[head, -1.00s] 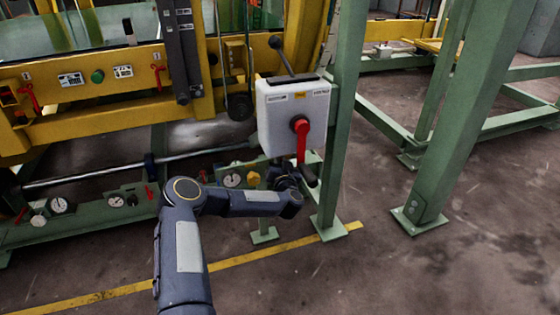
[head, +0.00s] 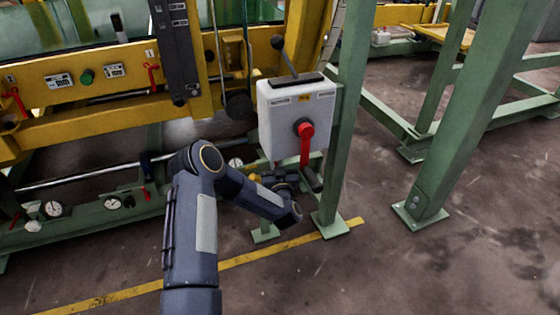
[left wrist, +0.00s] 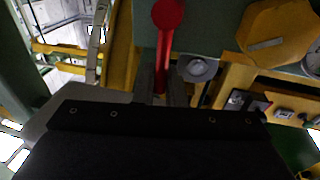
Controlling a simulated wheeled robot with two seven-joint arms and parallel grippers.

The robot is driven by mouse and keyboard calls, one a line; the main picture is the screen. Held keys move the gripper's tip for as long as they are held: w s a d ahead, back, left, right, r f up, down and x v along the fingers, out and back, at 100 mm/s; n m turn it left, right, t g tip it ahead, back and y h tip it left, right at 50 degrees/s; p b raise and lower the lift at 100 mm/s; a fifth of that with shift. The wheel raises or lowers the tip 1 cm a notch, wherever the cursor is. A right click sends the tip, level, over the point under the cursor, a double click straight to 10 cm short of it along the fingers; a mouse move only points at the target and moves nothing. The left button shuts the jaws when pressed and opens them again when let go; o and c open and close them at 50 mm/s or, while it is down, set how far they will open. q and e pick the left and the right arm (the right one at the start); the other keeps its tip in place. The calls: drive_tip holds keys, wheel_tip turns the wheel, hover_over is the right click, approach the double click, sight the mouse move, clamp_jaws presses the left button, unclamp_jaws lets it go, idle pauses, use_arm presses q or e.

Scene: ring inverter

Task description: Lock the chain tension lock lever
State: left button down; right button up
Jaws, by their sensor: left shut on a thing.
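A small red lever (left wrist: 168,14) with a rounded end shows at the top centre of the left wrist view; its thin shank runs down between my fingers. I take it for the chain tension lock lever. My left gripper (left wrist: 163,92) is shut on this shank. In the head view my left gripper (head: 284,178) is low, just below the white box, in front of the green panel. My right gripper is in neither view.
A yellow hexagonal knob (left wrist: 280,30) and gauges sit close by the lever. Open floor (head: 380,265) lies to the right.

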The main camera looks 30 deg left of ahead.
use_arm(q)
drive_tip(key=shift+s+d+f, duration=0.1)
drive_tip(key=shift+f, duration=0.1)
drive_tip(key=c, duration=1.6)
unclamp_jaws()
drive_tip(key=shift+r, duration=0.1)
drive_tip(key=shift+s+d+r+p, duration=0.1)
drive_tip(key=shift+s+d+p, duration=0.15)
drive_tip(key=shift+s+p, duration=0.05)
drive_tip(key=p+v, duration=0.2)
drive_tip(key=v, duration=0.5)
